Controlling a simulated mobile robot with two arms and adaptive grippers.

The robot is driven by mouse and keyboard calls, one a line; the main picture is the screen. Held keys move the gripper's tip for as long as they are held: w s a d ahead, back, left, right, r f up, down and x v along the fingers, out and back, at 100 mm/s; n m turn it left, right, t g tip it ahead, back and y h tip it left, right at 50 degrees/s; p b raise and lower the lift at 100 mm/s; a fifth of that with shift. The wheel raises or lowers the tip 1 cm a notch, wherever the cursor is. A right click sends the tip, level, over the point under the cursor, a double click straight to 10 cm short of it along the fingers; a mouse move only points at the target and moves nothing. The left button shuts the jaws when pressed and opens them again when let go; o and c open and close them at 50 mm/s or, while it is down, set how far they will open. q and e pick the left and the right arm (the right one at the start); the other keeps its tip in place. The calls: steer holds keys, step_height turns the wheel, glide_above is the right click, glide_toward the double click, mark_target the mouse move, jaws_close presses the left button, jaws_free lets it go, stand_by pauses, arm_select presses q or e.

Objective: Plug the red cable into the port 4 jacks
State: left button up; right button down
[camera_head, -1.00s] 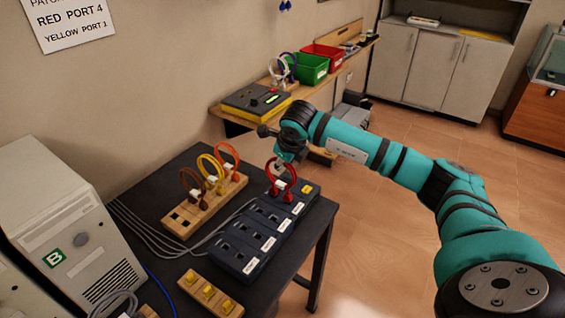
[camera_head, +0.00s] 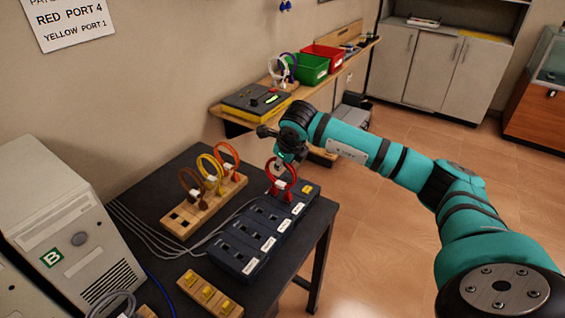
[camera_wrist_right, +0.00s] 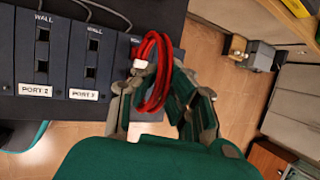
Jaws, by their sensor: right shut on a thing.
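The red cable (camera_head: 294,187) is a loop with a white tag, upright at the far end of the dark blue port block (camera_head: 226,262). My right gripper (camera_head: 283,165) is shut on the upper part of the loop. In the right wrist view the red cable (camera_wrist_right: 147,50) lies between the fingers of the right gripper (camera_wrist_right: 158,88), beside the block section past the PORT 2 and PORT 3 labels (camera_wrist_right: 35,89). Its plug ends are at the far section; I cannot tell how deep they sit. My left gripper is out of view.
A wooden rack (camera_head: 180,229) holds brown, yellow and orange cable loops left of the block. A yellow piece (camera_head: 306,189) sits at the block's far end. A white computer case (camera_head: 65,235) stands left. Grey cables run behind the block. The wall sign (camera_head: 70,20) reads RED PORT 4.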

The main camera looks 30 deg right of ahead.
steer(key=shift+f+b, duration=0.25)
steer(key=shift+b, duration=0.1)
stand_by(0.5)
steer(key=c, duration=1.4)
jaws_free()
steer(key=shift+o, duration=0.6)
steer(key=o, duration=0.6)
steer(key=shift+c, duration=0.2)
